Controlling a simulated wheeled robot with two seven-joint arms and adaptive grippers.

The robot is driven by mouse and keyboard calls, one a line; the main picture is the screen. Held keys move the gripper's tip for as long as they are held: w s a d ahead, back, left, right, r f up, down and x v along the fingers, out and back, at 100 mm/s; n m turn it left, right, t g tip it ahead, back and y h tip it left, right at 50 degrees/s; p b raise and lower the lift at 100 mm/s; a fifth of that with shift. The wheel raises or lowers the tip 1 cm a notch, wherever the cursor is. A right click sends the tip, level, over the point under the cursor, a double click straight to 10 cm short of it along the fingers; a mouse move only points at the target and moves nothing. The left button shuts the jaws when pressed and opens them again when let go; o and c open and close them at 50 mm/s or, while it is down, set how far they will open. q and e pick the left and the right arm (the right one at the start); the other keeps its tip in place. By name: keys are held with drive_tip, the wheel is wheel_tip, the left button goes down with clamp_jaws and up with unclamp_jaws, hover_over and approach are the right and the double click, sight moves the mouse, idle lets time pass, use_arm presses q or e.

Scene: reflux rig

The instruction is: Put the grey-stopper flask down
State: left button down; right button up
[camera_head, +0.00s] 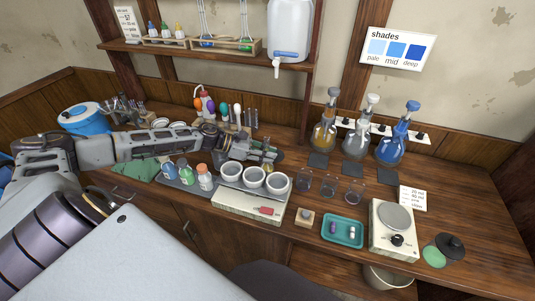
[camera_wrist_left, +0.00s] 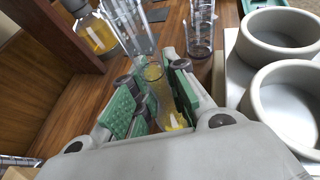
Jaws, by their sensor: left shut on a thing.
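My left gripper (camera_head: 262,158) reaches in from the left above the bench, just behind the white cups. In the left wrist view its green-padded fingers (camera_wrist_left: 156,103) are shut on a small glass vessel with yellow liquid (camera_wrist_left: 154,74). The fingers partly hide the vessel, and I cannot make out a stopper on it. A round flask with amber liquid and a dark grey stopper (camera_head: 324,135) stands upright at the back of the bench, apart from the gripper. It also shows in the left wrist view (camera_wrist_left: 98,35). My right gripper is not in view.
A clear flask (camera_head: 356,145) and a blue flask (camera_head: 391,151) stand beside the amber one, with dark mats (camera_head: 352,168) in front. Several small beakers (camera_head: 328,187), white cups (camera_head: 253,177), a teal tray (camera_head: 342,242) and a hotplate (camera_head: 380,247) occupy the front.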

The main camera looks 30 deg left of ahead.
use_arm(q)
drive_tip(key=shift+f, duration=0.15)
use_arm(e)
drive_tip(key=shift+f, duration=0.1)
use_arm(q)
drive_tip(key=c, duration=1.5)
unclamp_jaws()
drive_tip(key=shift+o, duration=0.4)
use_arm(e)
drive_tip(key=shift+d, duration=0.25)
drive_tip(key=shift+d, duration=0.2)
use_arm(q)
drive_tip(key=shift+r, duration=0.2)
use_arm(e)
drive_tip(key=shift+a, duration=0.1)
